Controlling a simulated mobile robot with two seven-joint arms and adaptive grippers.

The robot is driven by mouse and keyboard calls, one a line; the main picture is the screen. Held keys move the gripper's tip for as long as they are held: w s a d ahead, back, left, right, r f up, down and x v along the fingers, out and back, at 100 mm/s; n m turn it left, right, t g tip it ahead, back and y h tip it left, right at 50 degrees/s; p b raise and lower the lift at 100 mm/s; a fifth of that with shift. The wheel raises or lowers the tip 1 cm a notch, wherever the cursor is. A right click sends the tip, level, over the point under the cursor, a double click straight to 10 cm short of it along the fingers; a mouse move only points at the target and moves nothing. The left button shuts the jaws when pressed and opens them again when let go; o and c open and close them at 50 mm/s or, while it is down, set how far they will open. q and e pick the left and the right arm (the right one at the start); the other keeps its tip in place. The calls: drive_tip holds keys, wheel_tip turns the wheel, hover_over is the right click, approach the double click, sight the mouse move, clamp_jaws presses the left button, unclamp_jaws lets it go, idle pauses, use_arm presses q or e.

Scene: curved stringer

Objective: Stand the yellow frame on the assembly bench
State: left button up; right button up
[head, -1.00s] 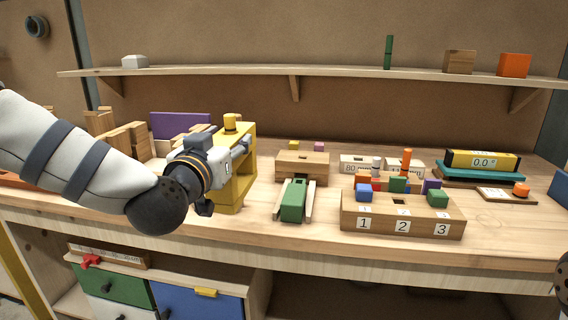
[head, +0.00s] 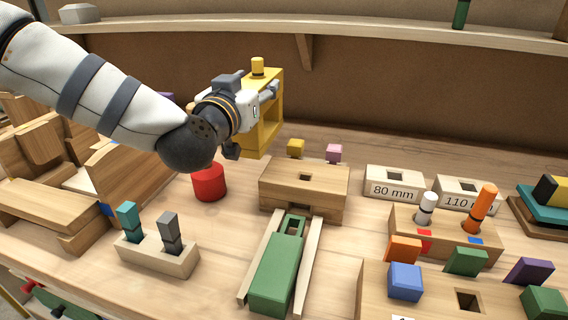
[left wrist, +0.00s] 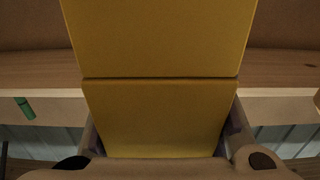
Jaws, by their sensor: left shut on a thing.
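The yellow frame (head: 265,78) is upright in the upper middle of the head view, with a dark-banded yellow knob on top and an opening in its right side. My left gripper (head: 256,106) is shut on it from the left. In the left wrist view, the frame's flat yellow face (left wrist: 160,118) fills the middle between the two fingers (left wrist: 162,145). The frame's lower edge shows against the back of the assembly bench (head: 335,138). I cannot tell whether it touches the bench or hangs above it. My right gripper is not in view.
A red cylinder (head: 208,182) and a peg holder (head: 158,254) are below my left arm. A slotted wooden block (head: 304,192) with a green piece (head: 277,272) stands in the middle. Blocks crowd the right. A shelf (head: 340,38) runs along the wall.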

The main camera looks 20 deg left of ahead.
sight(258, 135)
use_arm(q)
wheel_tip(258, 135, down, 10)
drive_tip(key=shift+w+r, duration=0.1)
drive_tip(key=shift+r, duration=0.1)
drive_tip(key=shift+f, duration=0.15)
drive_tip(key=o, duration=1.5)
drive_tip(key=shift+f, duration=0.1)
